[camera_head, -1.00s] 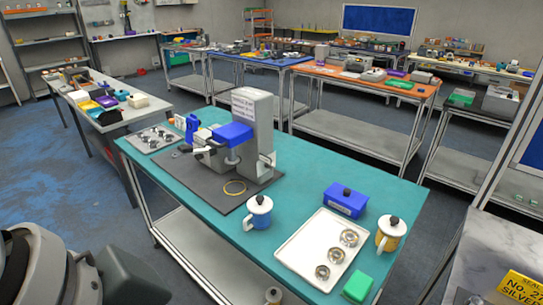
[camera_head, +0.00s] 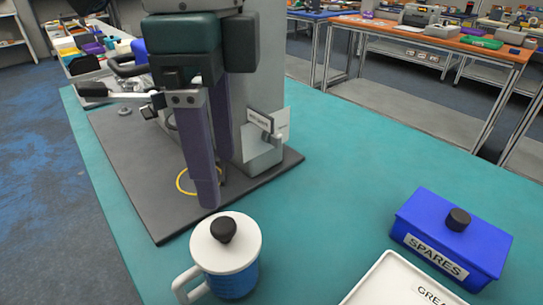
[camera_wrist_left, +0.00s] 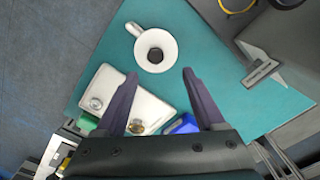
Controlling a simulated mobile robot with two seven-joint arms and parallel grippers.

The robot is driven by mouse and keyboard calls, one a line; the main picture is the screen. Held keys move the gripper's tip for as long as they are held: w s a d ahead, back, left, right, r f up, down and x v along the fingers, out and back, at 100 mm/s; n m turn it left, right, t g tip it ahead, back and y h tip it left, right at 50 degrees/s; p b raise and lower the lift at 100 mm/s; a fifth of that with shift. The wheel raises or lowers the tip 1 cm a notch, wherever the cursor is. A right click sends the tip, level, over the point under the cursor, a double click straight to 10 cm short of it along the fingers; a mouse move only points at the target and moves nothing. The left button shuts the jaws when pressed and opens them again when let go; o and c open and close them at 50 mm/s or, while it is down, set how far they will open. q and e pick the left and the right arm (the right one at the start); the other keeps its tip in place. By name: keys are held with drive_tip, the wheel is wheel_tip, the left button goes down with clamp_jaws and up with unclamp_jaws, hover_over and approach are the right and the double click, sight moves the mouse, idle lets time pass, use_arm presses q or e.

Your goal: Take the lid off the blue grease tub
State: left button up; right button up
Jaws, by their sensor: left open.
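The blue grease tub (camera_head: 232,278) stands upright on the teal table, a mug-like pot with a white side handle. Its white lid (camera_head: 208,248) with a black knob (camera_head: 223,230) sits on top. The lid also shows from above in the left wrist view (camera_wrist_left: 146,43). My left gripper (camera_head: 214,192) is open and empty, fingers pointing down, just behind the tub in the head view. In the left wrist view the open fingers (camera_wrist_left: 160,73) stand apart, with the tub beyond their tips and not between them. My right gripper is not in view.
A blue box marked SPARES (camera_head: 448,240), also with a black knob, stands at the right. A white tray (camera_head: 390,285) lies in front of it. A grey machine on a dark mat (camera_head: 150,215) is behind the tub. Teal table between mat and box is clear.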

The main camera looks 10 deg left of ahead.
sight(223, 225)
use_arm(q)
drive_tip(key=shift+s+f, duration=0.15)
drive_tip(key=shift+f, duration=0.45)
drive_tip(key=shift+s+f, duration=0.15)
drive_tip(key=shift+f, duration=0.45)
drive_tip(key=f, duration=0.4)
drive_tip(key=shift+s+a+f, duration=0.15)
drive_tip(key=shift+s+f, duration=0.05)
drive_tip(key=shift+w+f, duration=0.1)
drive_tip(key=shift+f, duration=0.5)
clamp_jaws()
